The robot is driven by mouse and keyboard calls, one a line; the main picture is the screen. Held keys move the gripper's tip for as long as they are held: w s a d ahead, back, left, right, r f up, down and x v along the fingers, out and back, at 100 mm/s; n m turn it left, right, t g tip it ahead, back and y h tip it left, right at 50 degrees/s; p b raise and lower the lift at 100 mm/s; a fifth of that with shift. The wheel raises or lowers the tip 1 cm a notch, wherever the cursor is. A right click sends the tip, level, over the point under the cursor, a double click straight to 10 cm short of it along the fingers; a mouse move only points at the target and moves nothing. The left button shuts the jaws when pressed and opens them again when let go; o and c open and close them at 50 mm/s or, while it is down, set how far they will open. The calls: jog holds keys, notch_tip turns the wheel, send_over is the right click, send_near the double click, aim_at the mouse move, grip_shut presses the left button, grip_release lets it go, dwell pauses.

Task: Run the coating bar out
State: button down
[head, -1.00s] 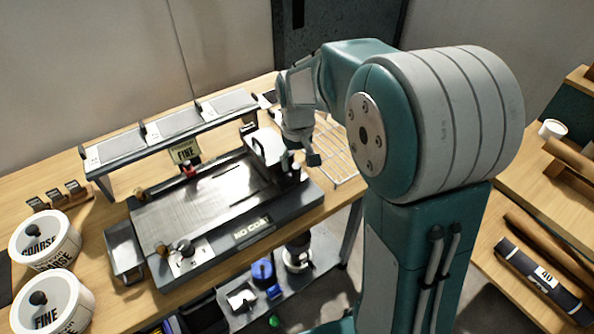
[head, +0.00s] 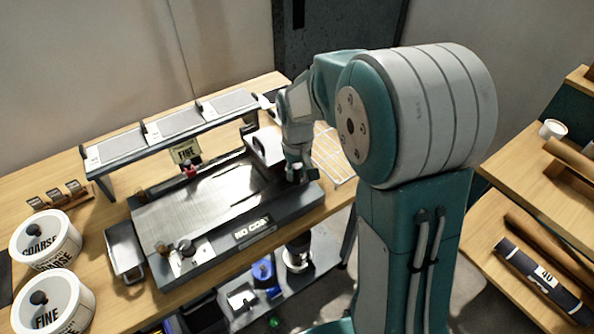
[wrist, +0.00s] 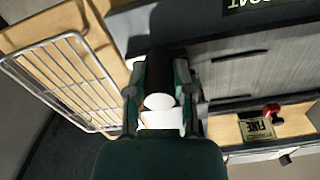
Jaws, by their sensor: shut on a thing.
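The coating machine is a dark-framed bench unit with a brushed metal bed (head: 200,205) and a "NO COAT" label (head: 252,227) on its front. A pale block (head: 264,146) stands at the right end of the bed, where the coating bar's carriage appears to be. My gripper (head: 297,175) is at that right end, low against the machine. In the wrist view my gripper (wrist: 158,88) is shut around a dark upright handle (wrist: 165,65) with a pale round end (wrist: 159,101). The bar itself is mostly hidden by my gripper and the block.
A "FINE" card (head: 186,153) stands behind the bed beside a red knob (head: 189,170). A raised rack (head: 172,124) runs along the back. A wire rack (head: 333,155) lies to the right. Coarse (head: 45,240) and fine (head: 55,305) tubs stand at the left.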

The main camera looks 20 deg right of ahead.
jog(key=s+a, duration=0.2)
jog(key=a, duration=0.5)
jog(key=s+a, duration=0.3)
jog(key=a, duration=0.4)
jog(key=shift+a, duration=0.35)
jog(key=shift+f, duration=0.1)
jog(key=shift+c, duration=2.4)
grip_release()
jog(key=shift+w, duration=0.1)
notch_tip(320, 180, up, 12)
jog(key=s+d+r+t, duration=0.1)
jog(key=s+d+t, duration=0.1)
jog(key=s+d, duration=0.5)
jog(key=s+d+r+m+t, duration=0.1)
jog(key=s+d+r+t, duration=0.1)
jog(key=s+d, duration=0.5)
jog(key=shift+s+d+r+t, duration=0.35)
jog(key=shift+s+t, duration=0.45)
jog(key=shift+s, duration=0.3)
